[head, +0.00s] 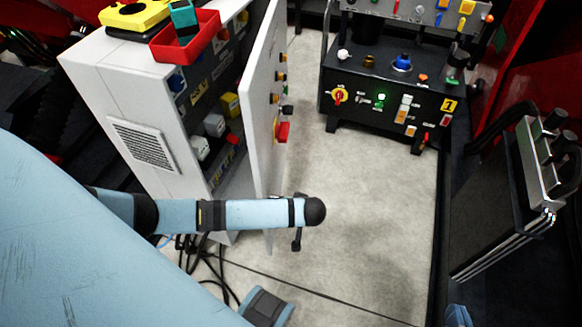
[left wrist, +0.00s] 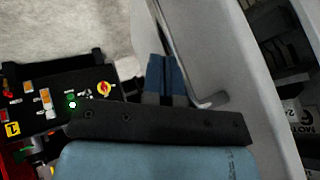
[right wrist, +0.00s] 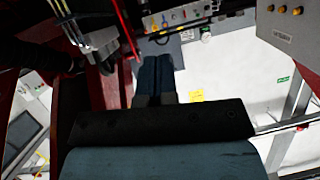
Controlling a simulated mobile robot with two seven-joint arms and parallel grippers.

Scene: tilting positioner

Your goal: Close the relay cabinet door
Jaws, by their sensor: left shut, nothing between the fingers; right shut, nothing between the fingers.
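The relay cabinet (head: 100,75) stands at the left in the head view, with switches and labels inside. Its white door (head: 262,75) is swung open, edge toward me. The door (left wrist: 215,40) also fills the right middle of the left wrist view, with a bent grey handle bar (left wrist: 175,45) on it. My left gripper (left wrist: 166,75) is shut and empty, its fingers close beside the handle; contact is unclear. My left arm crosses the door's lower part in the head view and hides the gripper. My right gripper (right wrist: 157,75) is shut and empty, away from the cabinet.
A black control console (head: 390,95) with buttons stands beyond the door. A red tray (head: 185,37) and a yellow box (head: 135,15) sit on the cabinet. Cables (head: 210,270) lie by its base. A dark rack (head: 510,200) stands at right. The floor between is clear.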

